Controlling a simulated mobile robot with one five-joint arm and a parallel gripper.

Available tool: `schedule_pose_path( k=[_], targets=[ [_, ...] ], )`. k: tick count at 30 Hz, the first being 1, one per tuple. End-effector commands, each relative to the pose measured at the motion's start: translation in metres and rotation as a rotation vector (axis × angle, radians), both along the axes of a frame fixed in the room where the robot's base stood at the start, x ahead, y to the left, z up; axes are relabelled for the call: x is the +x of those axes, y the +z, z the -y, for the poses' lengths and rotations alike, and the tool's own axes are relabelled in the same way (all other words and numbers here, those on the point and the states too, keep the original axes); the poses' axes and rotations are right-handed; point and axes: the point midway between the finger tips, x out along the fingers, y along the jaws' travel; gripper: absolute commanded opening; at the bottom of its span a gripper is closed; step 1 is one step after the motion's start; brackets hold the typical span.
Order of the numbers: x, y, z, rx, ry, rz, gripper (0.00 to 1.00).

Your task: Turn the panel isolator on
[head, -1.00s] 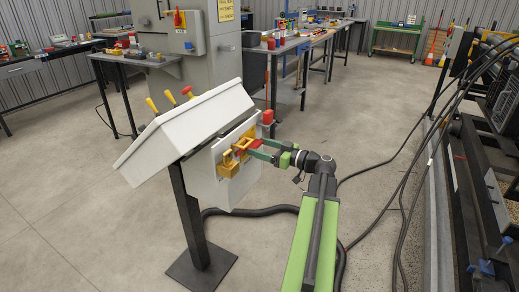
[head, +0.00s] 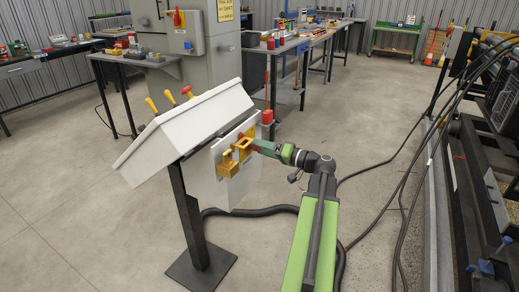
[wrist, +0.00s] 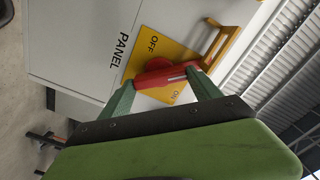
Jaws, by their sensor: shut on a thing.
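The panel isolator has a yellow plate and guard (head: 243,146) on the side of a grey control box (head: 207,182) on a post. In the wrist view its red handle (wrist: 168,76) lies across the yellow plate (wrist: 155,45), between the OFF and ON labels. I cannot tell exactly which label it points to. My gripper (head: 254,146) reaches the isolator from the right, and its green fingers are shut on the red handle, as the wrist view shows (wrist: 163,80). In the head view the fingers hide most of the handle.
Dark cables (head: 385,175) lie on the right; open floor is left.

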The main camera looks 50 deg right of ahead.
Motion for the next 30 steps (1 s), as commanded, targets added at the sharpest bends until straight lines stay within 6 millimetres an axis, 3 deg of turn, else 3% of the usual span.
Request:
schedule_pose_path(
  k=[15,30],
  targets=[
    [-0.0003,-0.0020,-0.0009,0.442,0.002,-0.113,0.32],
    [-0.0001,-0.0025,-0.0011,0.654,0.001,-0.166,0.32]
  ],
)
